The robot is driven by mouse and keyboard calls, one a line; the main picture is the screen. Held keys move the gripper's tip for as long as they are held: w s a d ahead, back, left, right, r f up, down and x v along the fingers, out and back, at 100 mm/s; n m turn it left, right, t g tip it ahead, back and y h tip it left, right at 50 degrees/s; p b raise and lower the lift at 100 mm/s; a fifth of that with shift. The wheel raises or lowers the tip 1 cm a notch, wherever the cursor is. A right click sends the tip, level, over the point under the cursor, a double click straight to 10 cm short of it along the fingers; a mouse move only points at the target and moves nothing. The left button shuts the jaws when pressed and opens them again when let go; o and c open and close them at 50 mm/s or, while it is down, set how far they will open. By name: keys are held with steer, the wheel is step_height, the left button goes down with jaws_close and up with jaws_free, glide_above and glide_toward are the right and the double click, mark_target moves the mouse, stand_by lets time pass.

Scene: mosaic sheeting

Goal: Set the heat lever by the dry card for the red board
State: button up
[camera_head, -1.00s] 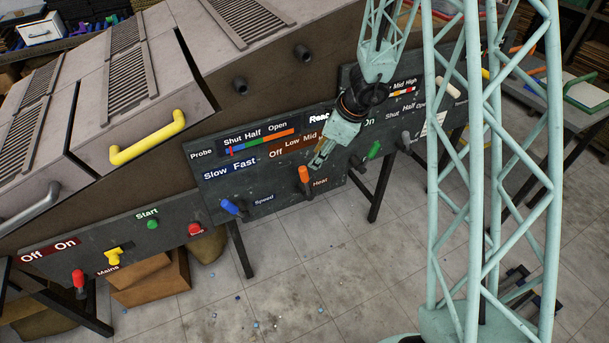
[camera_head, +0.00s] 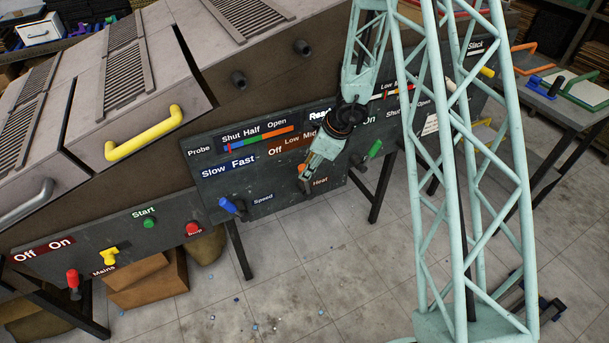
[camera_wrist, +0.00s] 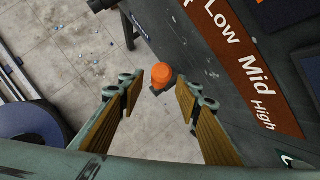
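The heat lever (camera_head: 301,167) has an orange knob and stands out from the dark panel above the word Heat. In the head view my gripper covers part of it. In the wrist view its orange knob (camera_wrist: 161,72) shows between and just beyond my fingertips, with no visible contact. My gripper (camera_wrist: 158,92) is open and empty; it also shows in the head view (camera_head: 306,182). A brown scale (camera_wrist: 243,65) beside the lever reads Low, Mid, High; Off shows in the head view. I cannot tell which mark the lever stands at. A pale card (camera_head: 430,125) is on the panel; its writing is unreadable.
A blue speed lever (camera_head: 229,206) is left of the heat lever and a green lever (camera_head: 375,148) is to its right. A red stop button (camera_head: 193,228) and green start button (camera_head: 149,222) are lower left. My lattice column blocks the panel's right part.

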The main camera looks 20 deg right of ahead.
steer(key=shift+b+x, duration=0.35)
steer(key=shift+x, duration=1.6)
jaws_close()
